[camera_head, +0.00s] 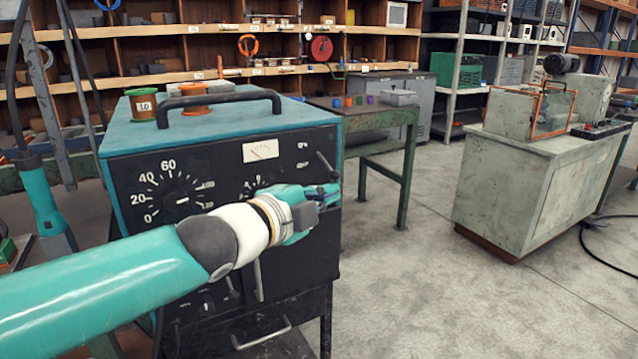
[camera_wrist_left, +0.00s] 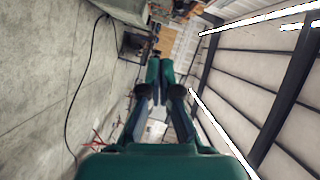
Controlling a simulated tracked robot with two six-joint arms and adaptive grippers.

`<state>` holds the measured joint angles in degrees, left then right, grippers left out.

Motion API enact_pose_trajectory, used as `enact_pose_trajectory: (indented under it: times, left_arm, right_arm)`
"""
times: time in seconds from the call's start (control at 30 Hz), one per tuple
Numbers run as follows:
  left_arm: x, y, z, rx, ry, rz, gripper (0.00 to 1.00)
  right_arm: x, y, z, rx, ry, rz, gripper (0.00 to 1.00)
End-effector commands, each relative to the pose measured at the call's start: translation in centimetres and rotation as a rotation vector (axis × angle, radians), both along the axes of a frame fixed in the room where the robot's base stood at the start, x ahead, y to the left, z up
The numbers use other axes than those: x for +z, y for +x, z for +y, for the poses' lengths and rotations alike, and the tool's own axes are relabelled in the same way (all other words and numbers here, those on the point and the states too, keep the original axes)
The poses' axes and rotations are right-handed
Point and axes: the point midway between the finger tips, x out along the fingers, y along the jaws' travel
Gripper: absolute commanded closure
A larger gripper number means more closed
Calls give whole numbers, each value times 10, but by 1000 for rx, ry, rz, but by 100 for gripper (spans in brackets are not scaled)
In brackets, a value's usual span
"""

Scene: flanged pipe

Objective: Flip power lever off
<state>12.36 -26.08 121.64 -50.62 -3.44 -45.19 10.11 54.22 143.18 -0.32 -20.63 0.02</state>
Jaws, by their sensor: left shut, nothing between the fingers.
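A teal-topped machine with a black front panel (camera_head: 120,172) stands at the left of the head view. A thin dark lever (camera_head: 326,164) sticks out at the panel's upper right; I take it to be the power lever. My left gripper (camera_head: 326,194) is just below it, in front of the panel's right edge, fingers pointing right. I cannot tell whether they touch the lever. In the left wrist view the gripper (camera_wrist_left: 160,72) is shut with nothing between its fingers, and no lever shows there. My left forearm and wrist hide part of the panel. My right gripper is not in view.
A dial (camera_head: 182,200), a meter (camera_head: 261,151) and a lower handle (camera_head: 262,336) are on the panel. A top handle (camera_head: 225,100) and wire spools (camera_head: 143,104) are on the machine. A green table (camera_head: 392,122) stands behind. Open floor (camera_head: 420,280) lies to the right.

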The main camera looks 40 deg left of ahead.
Motion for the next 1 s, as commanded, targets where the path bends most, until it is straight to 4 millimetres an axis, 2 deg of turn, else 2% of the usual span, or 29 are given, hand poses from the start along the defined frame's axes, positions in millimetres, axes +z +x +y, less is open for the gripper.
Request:
enact_pose_trajectory:
  times: [0.03, 0.2, 0.77, 0.87, 0.97, 1.0]
  left_arm:
    - [5, -6, 0, 2, 2, 1, 100]
    - [2, -15, -2, 0, 1, 1, 100]
    - [1, -17, -2, 0, 1, 0, 100]
    - [-7, -10, -4, -10, -5, 20, 100]
    - [-31, 7, -11, -36, -20, 75, 100]
    - [-46, 17, -15, -52, -29, 109, 100]
  right_arm:
    - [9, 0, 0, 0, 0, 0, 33]
    - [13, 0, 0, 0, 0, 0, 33]
    - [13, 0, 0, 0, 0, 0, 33]
    - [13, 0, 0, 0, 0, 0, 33]
    - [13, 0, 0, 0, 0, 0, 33]
    - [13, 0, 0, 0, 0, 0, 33]
